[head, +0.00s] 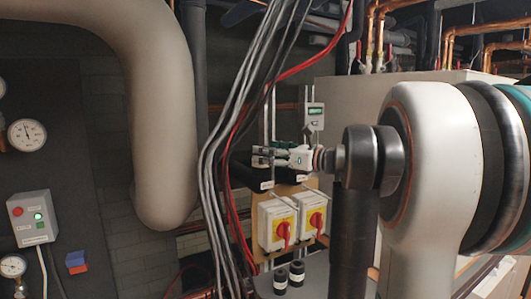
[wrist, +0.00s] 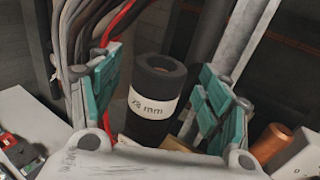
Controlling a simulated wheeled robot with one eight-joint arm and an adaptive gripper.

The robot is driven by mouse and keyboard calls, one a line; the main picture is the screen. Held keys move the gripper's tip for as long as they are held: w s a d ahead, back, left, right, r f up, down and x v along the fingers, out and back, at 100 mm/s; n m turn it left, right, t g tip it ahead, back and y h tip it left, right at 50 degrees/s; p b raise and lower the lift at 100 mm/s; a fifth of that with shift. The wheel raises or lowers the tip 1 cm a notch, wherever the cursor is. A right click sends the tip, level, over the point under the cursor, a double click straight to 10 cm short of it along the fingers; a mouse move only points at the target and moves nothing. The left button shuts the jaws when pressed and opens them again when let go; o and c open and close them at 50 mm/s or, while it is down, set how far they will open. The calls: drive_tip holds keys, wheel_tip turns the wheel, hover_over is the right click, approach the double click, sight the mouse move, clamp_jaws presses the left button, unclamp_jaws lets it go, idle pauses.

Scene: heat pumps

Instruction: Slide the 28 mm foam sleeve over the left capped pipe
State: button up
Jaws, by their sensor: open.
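In the wrist view a black foam sleeve (wrist: 157,95) with a hollow top and a white label, which seems to read 28 mm, stands slightly tilted between the two fingers of my gripper (wrist: 158,100). The teal finger pads are apart, with a visible gap on each side of the sleeve. In the head view my gripper (head: 268,155) points left, just above dark cylinders with small white labels (head: 266,184). I cannot tell which of these is the sleeve in the wrist view. The left capped pipe cannot be picked out with certainty.
Grey and red cables (head: 236,130) hang close left of my gripper. Two yellow switch boxes with red handles (head: 278,226) sit below it. Two short black cylinders with white bands (head: 281,280) stand lower down. A copper cylinder (wrist: 271,144) is at the right in the wrist view.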

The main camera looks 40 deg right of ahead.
drive_tip(key=v, duration=1)
drive_tip(key=shift+s, duration=0.35)
